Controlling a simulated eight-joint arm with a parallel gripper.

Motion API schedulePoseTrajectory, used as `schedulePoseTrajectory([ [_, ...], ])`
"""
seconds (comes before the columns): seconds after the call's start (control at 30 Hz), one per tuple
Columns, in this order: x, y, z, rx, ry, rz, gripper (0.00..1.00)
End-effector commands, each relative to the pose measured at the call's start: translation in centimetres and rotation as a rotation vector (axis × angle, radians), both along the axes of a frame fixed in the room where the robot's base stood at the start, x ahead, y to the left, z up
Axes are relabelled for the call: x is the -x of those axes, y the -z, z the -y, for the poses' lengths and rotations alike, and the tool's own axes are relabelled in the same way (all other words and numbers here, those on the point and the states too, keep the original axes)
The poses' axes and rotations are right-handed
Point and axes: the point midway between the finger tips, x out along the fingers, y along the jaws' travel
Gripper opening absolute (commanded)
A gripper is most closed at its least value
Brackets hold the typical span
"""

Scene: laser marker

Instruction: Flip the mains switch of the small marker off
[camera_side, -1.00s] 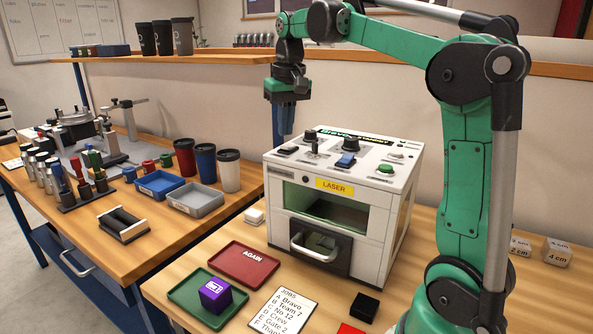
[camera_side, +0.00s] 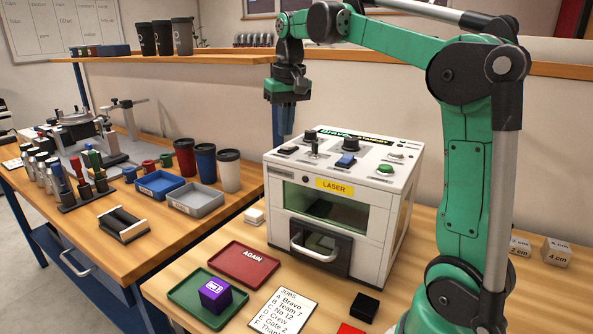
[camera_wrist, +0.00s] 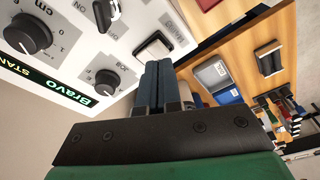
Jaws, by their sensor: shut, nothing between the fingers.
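The small marker is a white box (camera_side: 345,187) with a yellow LASER label. Its top panel carries knobs, a toggle, a blue part and a green button (camera_side: 388,168). A dark rocker switch (camera_side: 288,150) sits at the panel's left edge, likely the mains switch; in the wrist view its pale face (camera_wrist: 152,47) is beside my fingertips. I cannot tell which way it is tipped. My gripper (camera_side: 286,132) is shut and empty, pointing down just above that left edge; contact cannot be told. The green display (camera_wrist: 50,85) is lit and reads "Bravo STAN…", partly cut off.
A knob (camera_wrist: 105,80) stands close to my fingers in the wrist view. In front of the marker are a red tray (camera_side: 250,262), a green tray (camera_side: 183,297) with a purple cube (camera_side: 215,294), and a jobs card (camera_side: 283,312). Cups stand on the left bench.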

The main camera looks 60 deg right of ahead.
Motion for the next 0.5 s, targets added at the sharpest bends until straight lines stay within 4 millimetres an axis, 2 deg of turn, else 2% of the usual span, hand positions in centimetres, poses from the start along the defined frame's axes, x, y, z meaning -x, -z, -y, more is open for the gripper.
schedulePoseTrajectory([
  [0.5, -0.02, 0.77, 0.01, 0.000, 0.000, 0.000, 0.00],
])
